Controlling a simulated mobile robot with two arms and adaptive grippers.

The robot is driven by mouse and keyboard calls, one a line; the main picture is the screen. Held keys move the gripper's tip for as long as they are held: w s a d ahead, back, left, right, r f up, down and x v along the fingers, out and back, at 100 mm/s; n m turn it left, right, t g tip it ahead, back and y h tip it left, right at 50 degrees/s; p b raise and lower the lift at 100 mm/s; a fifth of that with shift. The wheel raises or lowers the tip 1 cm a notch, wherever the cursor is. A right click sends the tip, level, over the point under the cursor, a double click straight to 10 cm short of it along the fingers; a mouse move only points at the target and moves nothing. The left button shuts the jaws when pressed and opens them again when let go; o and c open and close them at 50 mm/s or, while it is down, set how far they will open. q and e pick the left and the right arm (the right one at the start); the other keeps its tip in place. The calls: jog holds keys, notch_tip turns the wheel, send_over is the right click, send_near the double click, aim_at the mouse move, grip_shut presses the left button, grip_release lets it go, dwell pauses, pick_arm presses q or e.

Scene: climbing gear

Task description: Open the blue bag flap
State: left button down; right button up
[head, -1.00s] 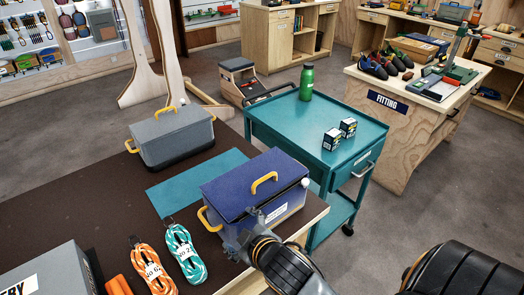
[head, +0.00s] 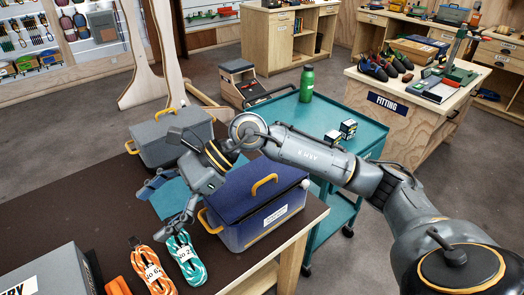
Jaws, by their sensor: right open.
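The blue bag (head: 290,211) stands on the table, with a white label on its front. Its dark blue flap (head: 243,203) lies down over the top and looks shut, with a yellow handle (head: 265,185) on it. My right arm reaches in from the right, above the bag, and hides part of the flap's back. My right gripper (head: 160,208) is open and empty, just left of the bag, with its fingers spread pointing left and down over the table. No contact with the bag's left side can be made out. My left gripper is not in view.
A grey bag (head: 165,143) stands behind the gripper. Orange rope (head: 150,266) and teal rope (head: 186,260) lie in front of it on the dark table (head: 60,205). A teal cart (head: 285,112) with a green bottle (head: 307,83) and small boxes stands behind the bag.

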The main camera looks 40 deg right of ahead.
jog(key=w+d+f+n+h, duration=0.1)
jog(key=w+d+f+h, duration=0.2)
jog(key=d+h, duration=0.55)
jog(key=h, duration=0.4)
send_near(257, 196)
jog(key=shift+t+y, duration=0.25)
jog(key=shift+t, duration=0.05)
jog(key=f+p, duration=0.1)
jog(key=f, duration=0.1)
jog(key=f+p, duration=0.1)
jog(key=f, duration=0.1)
jog(key=f+p, duration=0.1)
jog(key=f, duration=0.2)
jog(key=shift+w+d+f, duration=0.1)
jog(key=shift+w+d, duration=0.2)
jog(key=shift+w, duration=0.05)
jog(key=shift+c, duration=0.2)
jog(key=shift+s, duration=0.1)
jog(key=c, duration=1.4)
jog(key=shift+a, duration=0.1)
grip_shut()
